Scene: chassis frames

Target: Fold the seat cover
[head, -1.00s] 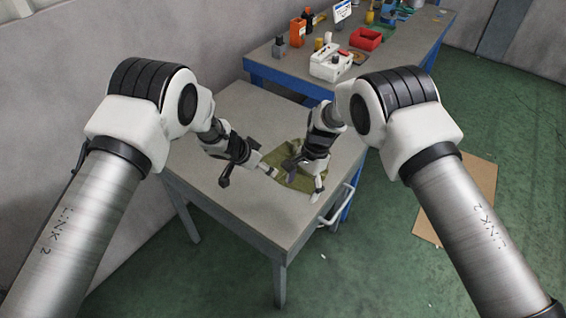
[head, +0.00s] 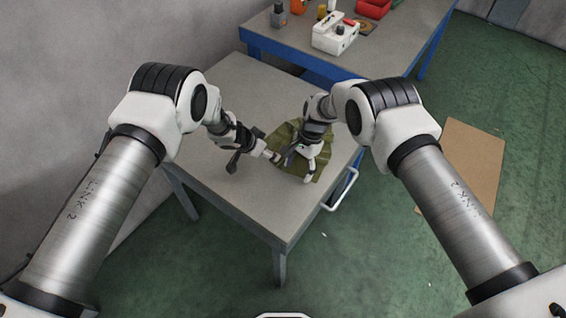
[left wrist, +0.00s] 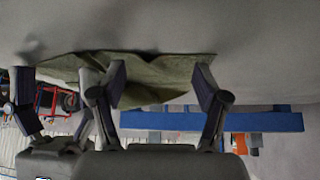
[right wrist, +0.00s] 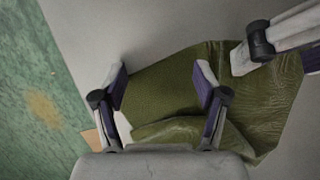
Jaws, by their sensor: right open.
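The olive-green seat cover (head: 284,138) lies creased on the grey table, partly hidden by my right gripper. In the right wrist view the cover (right wrist: 160,88) spreads between and beyond the fingers, with a raised fold near the palm. My right gripper (right wrist: 161,75) is open over it; I cannot tell whether its fingertips touch the cloth. My left gripper (left wrist: 163,82) is open at the cover's left side, with the cloth (left wrist: 160,72) showing between and beyond its fingers. One left finger appears over the cover in the right wrist view.
The grey table (head: 215,200) is bare to the left and front of the cover, with a white handle (head: 343,192) on its right edge. A blue-framed bench (head: 290,58) behind carries a white box (head: 334,38) and a red bin (head: 373,8). Cardboard (head: 462,165) lies on the floor.

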